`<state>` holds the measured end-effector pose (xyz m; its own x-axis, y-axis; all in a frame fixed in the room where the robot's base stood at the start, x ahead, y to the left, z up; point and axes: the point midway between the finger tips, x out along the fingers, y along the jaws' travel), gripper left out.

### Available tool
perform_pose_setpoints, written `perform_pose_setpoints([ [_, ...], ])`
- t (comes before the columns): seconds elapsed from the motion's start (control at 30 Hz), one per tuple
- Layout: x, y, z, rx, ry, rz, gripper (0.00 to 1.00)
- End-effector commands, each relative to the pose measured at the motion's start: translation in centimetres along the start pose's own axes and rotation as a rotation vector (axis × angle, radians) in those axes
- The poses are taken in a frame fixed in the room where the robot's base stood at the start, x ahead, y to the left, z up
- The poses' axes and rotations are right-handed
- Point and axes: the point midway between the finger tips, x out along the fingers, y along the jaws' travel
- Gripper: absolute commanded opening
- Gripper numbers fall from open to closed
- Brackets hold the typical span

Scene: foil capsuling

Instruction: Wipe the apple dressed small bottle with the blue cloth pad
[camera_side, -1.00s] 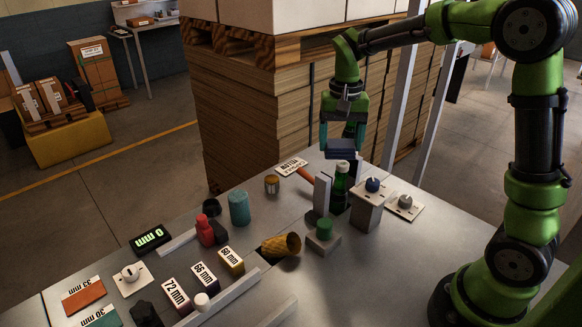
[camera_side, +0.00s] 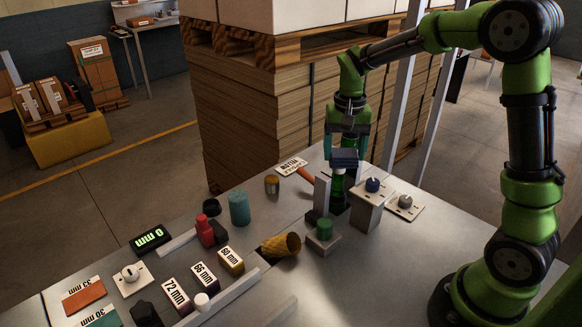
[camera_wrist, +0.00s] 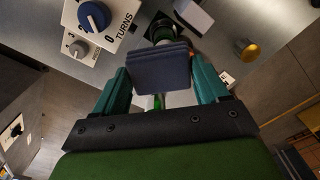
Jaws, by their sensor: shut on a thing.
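My gripper (camera_side: 344,146) is shut on the blue cloth pad (camera_side: 344,158), a dark blue block. The pad also shows between the teal fingers in the wrist view (camera_wrist: 160,68). In the side view the pad is right over the upper part of the small green bottle (camera_side: 338,188), which stands upright beside a grey upright plate. The pad hides the bottle's top, and I cannot tell whether they touch. In the wrist view the pad covers most of the bottle. I cannot make out the apple dressing on it.
A grey block with a blue TURNS knob (camera_side: 373,185) stands close right of the bottle. A grey upright plate (camera_side: 321,194) and a green-topped block (camera_side: 324,230) are at its left and front. A gold cone (camera_side: 281,245) lies further left. The table's right front is clear.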

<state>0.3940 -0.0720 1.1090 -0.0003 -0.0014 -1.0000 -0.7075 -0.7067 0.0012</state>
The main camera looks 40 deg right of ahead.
Motion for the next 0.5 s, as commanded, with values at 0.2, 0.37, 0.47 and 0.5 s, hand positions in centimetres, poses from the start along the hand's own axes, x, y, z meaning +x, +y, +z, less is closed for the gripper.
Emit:
perform_pose_setpoints([
  [0.2, 0.1, -1.5, 1.6, -0.005, -0.003, 0.0, 0.45],
  [0.37, -2.3, -1.4, 1.4, 0.0, 0.001, -0.003, 0.45],
  [0.47, -3.1, -1.4, 1.5, 0.0, -0.001, -0.002, 0.45],
  [0.5, -3.5, -1.4, 1.4, 0.0, 0.0, -0.003, 0.45],
])
